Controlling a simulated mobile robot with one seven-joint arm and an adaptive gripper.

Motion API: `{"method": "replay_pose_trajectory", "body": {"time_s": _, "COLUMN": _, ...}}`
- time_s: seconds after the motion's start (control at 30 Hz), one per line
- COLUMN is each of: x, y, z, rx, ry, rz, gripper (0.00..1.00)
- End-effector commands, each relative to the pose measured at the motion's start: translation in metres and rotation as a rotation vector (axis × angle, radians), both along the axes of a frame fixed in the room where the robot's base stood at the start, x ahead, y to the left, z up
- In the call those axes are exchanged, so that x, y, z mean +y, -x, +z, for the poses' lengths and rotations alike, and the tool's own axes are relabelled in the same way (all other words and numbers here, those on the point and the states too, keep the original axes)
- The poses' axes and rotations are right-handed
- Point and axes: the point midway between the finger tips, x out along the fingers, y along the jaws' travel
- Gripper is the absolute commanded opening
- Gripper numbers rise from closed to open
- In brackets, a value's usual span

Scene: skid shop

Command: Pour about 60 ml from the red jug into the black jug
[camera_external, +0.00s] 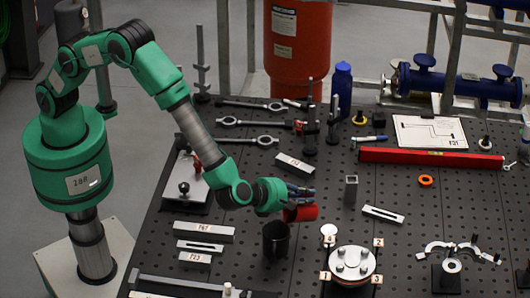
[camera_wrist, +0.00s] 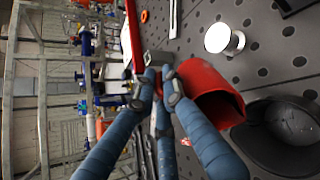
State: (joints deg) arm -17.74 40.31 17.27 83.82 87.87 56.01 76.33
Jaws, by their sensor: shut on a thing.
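The red jug (camera_external: 303,213) is held by my gripper (camera_external: 300,194) above the perforated table, tipped well over onto its side. The black jug (camera_external: 276,240) stands upright on the table, just below and to the left of the red jug. In the wrist view my gripper's fingers (camera_wrist: 163,85) are closed around the red jug (camera_wrist: 212,92), whose open end faces the black jug (camera_wrist: 285,130). The two jugs look close together; I cannot tell whether they touch. No liquid can be made out, and the inside of the black jug is dark.
A white-topped round piece (camera_external: 328,232) stands right of the black jug, with a bolted flange (camera_external: 352,262) farther front right. A square metal tube (camera_external: 350,190) and a slotted bar (camera_external: 383,214) are to the right. Labelled bars (camera_external: 204,231) lie to the left.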

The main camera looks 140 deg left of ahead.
Motion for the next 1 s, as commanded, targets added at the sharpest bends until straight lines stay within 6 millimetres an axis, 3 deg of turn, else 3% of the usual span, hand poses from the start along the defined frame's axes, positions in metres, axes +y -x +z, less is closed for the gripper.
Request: {"method": "replay_pose_trajectory", "body": {"time_s": 1.0, "x": -0.0068, "y": 0.0002, "z": 0.0024, "rx": -0.003, "ry": -0.052, "rz": 0.0, "gripper": 0.0}}
